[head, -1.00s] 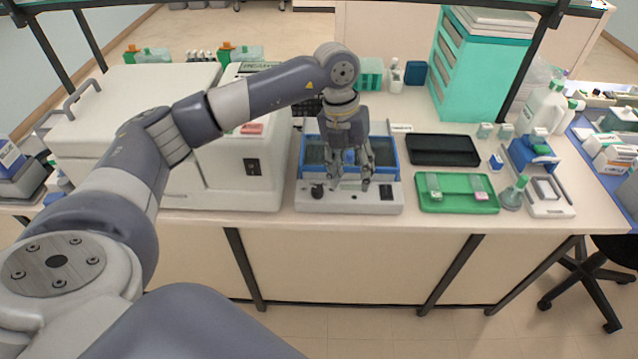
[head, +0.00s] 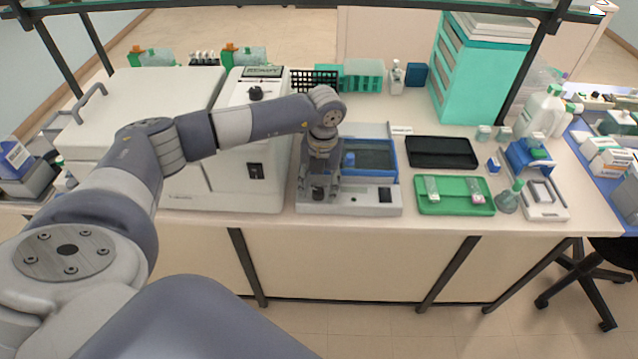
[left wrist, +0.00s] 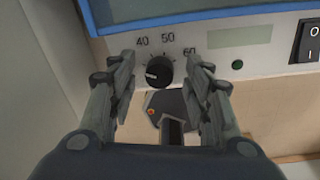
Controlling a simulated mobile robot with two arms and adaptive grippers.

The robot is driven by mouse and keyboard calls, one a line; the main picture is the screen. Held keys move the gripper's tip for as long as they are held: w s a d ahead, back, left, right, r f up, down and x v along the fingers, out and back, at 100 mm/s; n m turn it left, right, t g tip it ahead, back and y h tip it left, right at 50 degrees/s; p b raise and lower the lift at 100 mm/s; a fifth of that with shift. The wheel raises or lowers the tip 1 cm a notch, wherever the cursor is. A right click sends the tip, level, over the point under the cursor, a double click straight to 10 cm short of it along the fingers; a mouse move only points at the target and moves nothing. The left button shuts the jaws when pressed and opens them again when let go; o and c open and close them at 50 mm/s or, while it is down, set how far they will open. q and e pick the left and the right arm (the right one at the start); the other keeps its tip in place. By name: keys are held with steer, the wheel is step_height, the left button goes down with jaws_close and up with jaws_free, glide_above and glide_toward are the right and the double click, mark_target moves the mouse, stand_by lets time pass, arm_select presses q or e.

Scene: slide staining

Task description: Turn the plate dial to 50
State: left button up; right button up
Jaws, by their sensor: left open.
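The plate dial is a black round knob (left wrist: 159,71) on the white front panel (left wrist: 275,45) of the blue-trimmed unit (head: 394,160). Printed numbers 40, 50 and 60 arc above it. The knob's white mark points to the left, away from the 50. In the left wrist view my left gripper (left wrist: 163,62) is open, with one finger on each side of the knob and a gap to it on both sides. In the head view my left gripper (head: 318,190) is over the left part of the panel and largely hides the knob. My right gripper is not in view.
A blank display (left wrist: 240,36), a green button (left wrist: 237,65) and a black rocker switch (left wrist: 309,40) lie right of the dial. A white machine (head: 230,180) stands close on the left. A green tray (head: 455,208) and black tray (head: 442,152) lie to the right.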

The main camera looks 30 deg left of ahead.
arm_select(q)
steer(key=shift+f, duration=0.25)
steer(key=shift+c, duration=0.3)
steer(key=c, duration=1)
